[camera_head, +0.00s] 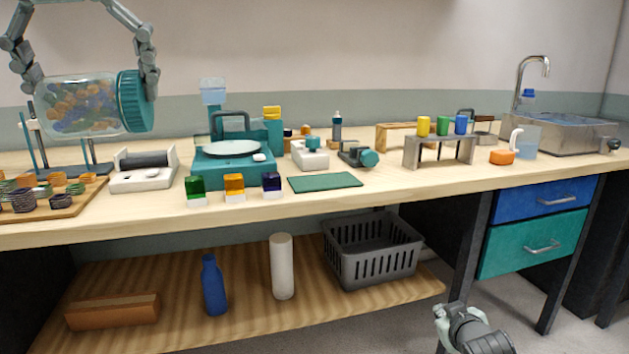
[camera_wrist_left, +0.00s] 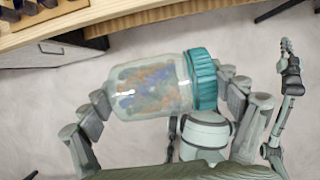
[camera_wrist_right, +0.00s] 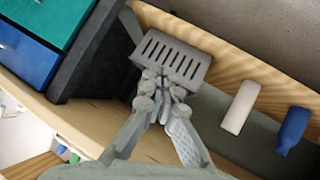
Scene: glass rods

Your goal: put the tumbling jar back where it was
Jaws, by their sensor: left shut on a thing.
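The tumbling jar (camera_head: 78,105) is a clear jar with a teal lid and blue and orange bits inside. It lies on its side in the air above the left end of the workbench. My left gripper (camera_head: 90,88) is shut on it, with one finger at the base and one at the lid. The jar also fills the middle of the left wrist view (camera_wrist_left: 150,88). A white cradle with a dark roller (camera_head: 143,168) stands empty on the bench, below and right of the jar. My right gripper (camera_head: 440,312) is empty and shut, low in front of the bench.
A rod stand (camera_head: 38,142) is behind and below the jar. A grey basket (camera_head: 372,250) sits on the lower shelf.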

